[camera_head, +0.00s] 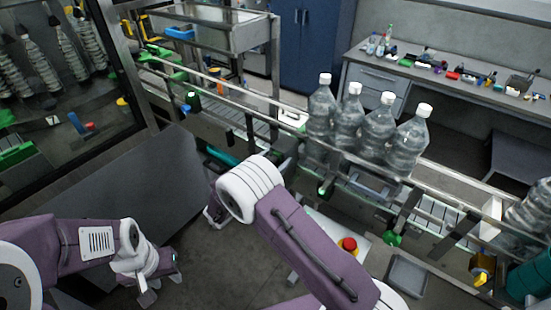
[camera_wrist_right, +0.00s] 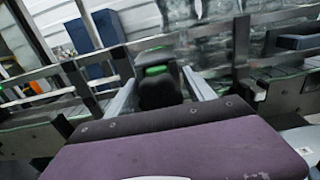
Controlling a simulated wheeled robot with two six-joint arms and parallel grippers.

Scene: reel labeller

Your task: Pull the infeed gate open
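The infeed gate cannot be told apart with certainty from the conveyor's rails and posts. In the right wrist view, a black knob-like part with a green band (camera_wrist_right: 158,80) stands in front of the conveyor rails. My right gripper (camera_wrist_right: 160,82) is open, with one grey finger on each side of this part. Gaps show beside it; contact cannot be told. In the head view, my right gripper's fingers are mostly hidden by my white wrist joint, close to the conveyor's near side. My left gripper (camera_head: 161,287) hangs low at the left, away from the conveyor; its finger opening is unclear.
Several clear bottles with white caps (camera_head: 367,125) stand on the conveyor (camera_head: 270,128). A red button on a yellow base (camera_head: 348,245) sits below the conveyor. A dark grey panel (camera_head: 130,205) stands left. A workbench (camera_head: 470,85) with small items is behind. The floor between my arms is clear.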

